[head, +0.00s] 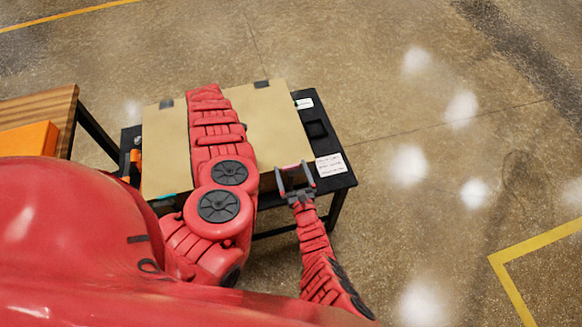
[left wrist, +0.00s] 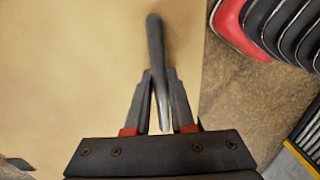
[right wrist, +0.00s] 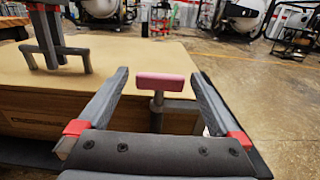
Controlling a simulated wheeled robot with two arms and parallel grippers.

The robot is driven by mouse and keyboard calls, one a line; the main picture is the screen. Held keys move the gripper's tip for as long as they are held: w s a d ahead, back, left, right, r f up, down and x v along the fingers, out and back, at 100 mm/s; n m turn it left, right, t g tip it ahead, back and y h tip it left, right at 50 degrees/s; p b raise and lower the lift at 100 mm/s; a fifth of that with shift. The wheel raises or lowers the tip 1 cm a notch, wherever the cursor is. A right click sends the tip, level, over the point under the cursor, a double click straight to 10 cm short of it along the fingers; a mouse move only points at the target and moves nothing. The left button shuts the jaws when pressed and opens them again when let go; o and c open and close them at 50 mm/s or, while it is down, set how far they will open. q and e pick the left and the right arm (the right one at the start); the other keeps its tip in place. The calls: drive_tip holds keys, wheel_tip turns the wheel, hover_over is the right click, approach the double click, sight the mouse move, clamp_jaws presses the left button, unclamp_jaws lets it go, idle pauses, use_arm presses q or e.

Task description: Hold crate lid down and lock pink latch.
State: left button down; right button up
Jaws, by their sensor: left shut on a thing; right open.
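The crate's tan lid (head: 270,125) lies on the crate (right wrist: 80,108) on a black table. My left gripper (left wrist: 158,88) is shut on a dark grey bar handle (left wrist: 155,40) on the lid. The handle also shows in the right wrist view (right wrist: 83,60). In the head view, my left arm hides that gripper. The pink latch (right wrist: 166,83) is a pink bar on a grey post at the crate's front side, near the right corner. My right gripper (head: 296,188) is open, its fingers on either side of the latch and apart from it.
The black table (head: 338,182) has a white note (head: 330,165) and a dark square tray (head: 316,129) right of the crate. A wooden table (head: 40,100) with an orange item (head: 28,139) stands at left. The floor at right is clear.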

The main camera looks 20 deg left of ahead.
drive_tip(key=shift+w+a+r, duration=0.15)
drive_tip(key=shift+w+a, duration=0.05)
drive_tip(key=shift+w, duration=0.15)
drive_tip(key=shift+c, duration=0.3)
drive_tip(key=c, duration=1.2)
drive_tip(key=shift+w+d+n+g+y, duration=0.15)
drive_tip(key=shift+n+g+y, duration=0.7)
drive_tip(key=shift+y, duration=0.35)
drive_tip(key=shift+c, duration=0.2)
drive_tip(key=shift+n+g+y, duration=0.65)
drive_tip(key=shift+y, duration=0.05)
drive_tip(key=shift+s+a, duration=0.2)
drive_tip(key=o, duration=1.3)
